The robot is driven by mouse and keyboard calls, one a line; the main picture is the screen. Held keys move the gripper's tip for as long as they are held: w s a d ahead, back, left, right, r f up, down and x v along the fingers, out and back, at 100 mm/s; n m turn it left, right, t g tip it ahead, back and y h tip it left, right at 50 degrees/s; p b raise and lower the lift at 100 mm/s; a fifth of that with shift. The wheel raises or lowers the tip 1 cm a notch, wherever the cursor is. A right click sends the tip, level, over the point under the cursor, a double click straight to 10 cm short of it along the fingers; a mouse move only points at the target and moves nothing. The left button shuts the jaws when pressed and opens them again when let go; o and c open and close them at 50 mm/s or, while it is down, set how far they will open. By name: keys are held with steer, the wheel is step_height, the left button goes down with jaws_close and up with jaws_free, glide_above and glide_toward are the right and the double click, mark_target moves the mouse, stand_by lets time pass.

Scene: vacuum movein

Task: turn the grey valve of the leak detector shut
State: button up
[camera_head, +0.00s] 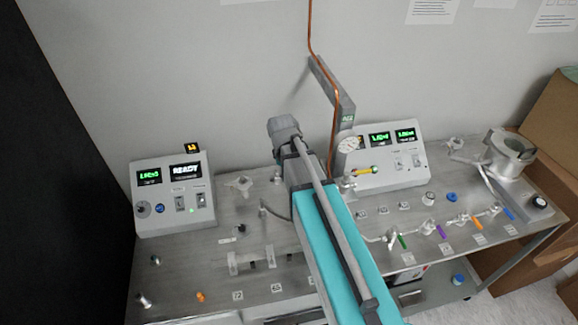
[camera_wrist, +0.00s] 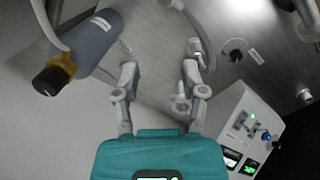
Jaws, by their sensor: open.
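The leak detector (camera_head: 174,193) is the light-grey box with a READY display at the left of the bench. It also shows at lower right in the wrist view (camera_wrist: 250,122). A small grey fitting with lobes (camera_head: 240,186) stands on the bench just right of it; I cannot tell for sure that this is the grey valve. In the wrist view a small pale-grey part (camera_wrist: 180,103) shows by the right finger, possibly the same fitting. My gripper (camera_wrist: 160,69) is open, with nothing seen held between its fingertips. In the head view my arm hides the gripper.
A black knob with a label (camera_head: 238,232) stands on the bench (camera_head: 195,262) in front. A grey cylinder with a brown and black end (camera_wrist: 85,50) lies left of my gripper. A second display box (camera_head: 385,160) and coloured-handled valves (camera_head: 440,231) stand to the right.

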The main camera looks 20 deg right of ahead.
steer(key=s+a+f+m+y+b, duration=0.1)
steer(key=s+a+f+m+b, duration=0.1)
steer(key=s+m, duration=0.5)
steer(key=shift+s+a+f+b, duration=0.35)
steer(key=shift+s+f, duration=0.25)
steer(key=shift+s, duration=0.5)
steer(key=shift+a, duration=0.15)
